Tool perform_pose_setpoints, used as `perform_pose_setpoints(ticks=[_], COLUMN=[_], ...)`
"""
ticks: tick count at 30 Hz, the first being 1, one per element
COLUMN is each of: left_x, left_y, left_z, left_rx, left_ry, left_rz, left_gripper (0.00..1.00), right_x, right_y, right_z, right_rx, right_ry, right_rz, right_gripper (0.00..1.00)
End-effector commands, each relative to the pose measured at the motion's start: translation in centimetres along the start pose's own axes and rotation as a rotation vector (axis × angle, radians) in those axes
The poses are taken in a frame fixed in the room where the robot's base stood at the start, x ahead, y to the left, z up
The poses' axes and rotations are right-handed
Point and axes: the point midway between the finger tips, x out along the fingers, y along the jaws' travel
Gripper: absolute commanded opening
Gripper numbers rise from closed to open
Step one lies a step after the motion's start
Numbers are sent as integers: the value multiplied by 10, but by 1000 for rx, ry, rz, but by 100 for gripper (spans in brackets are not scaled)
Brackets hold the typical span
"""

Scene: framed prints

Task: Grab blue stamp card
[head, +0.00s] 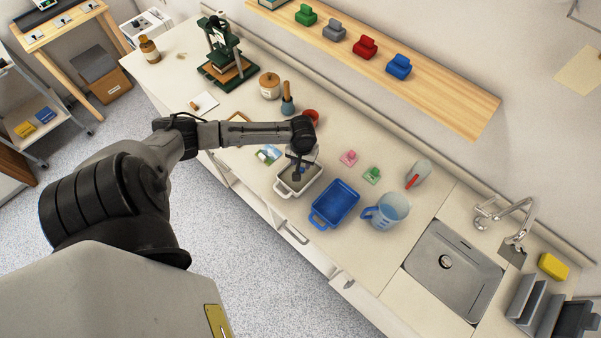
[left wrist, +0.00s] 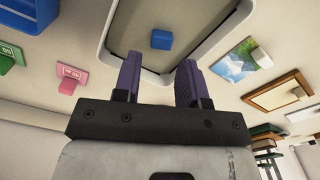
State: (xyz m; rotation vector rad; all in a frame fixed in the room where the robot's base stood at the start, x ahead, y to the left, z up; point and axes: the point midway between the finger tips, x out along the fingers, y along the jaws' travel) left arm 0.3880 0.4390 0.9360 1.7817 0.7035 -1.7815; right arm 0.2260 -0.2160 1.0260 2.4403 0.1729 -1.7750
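A small blue block (left wrist: 162,39), which looks like the handle of the blue stamp card, is inside a white-rimmed tray with a grey interior. I cannot make out a card under it. The tray (head: 286,189) stands on the counter in the head view. My left gripper (head: 298,170) is over this tray, pointing down. In the left wrist view its two purple fingers (left wrist: 160,75) are apart with nothing between them, and the blue block lies beyond their tips. In the head view the gripper largely hides the block. My right gripper is not in view.
A pink stamp card (head: 349,157) and a green stamp card (head: 371,175) lie right of the tray. A blue tray (head: 335,204) and a blue jug (head: 387,211) stand close by. A picture card (head: 268,154) lies left of the tray. A sink (head: 453,270) is farther right.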

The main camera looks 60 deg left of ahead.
Motion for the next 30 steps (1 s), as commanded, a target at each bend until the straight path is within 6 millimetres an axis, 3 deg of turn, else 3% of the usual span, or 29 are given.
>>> perform_pose_setpoints(ticks=[12, 23, 30], left_x=[44, 52, 52], left_y=[-1, -1, -1], left_z=[-2, -2, -2], left_rx=[-1, 1, 1], left_ry=[-1, 1, 1], left_rz=[-1, -1, -1], left_gripper=[38, 38, 18], right_x=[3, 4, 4], right_y=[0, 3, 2], right_z=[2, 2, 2], right_rx=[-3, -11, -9], right_ry=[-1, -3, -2], right_rz=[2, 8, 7], right_gripper=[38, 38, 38])
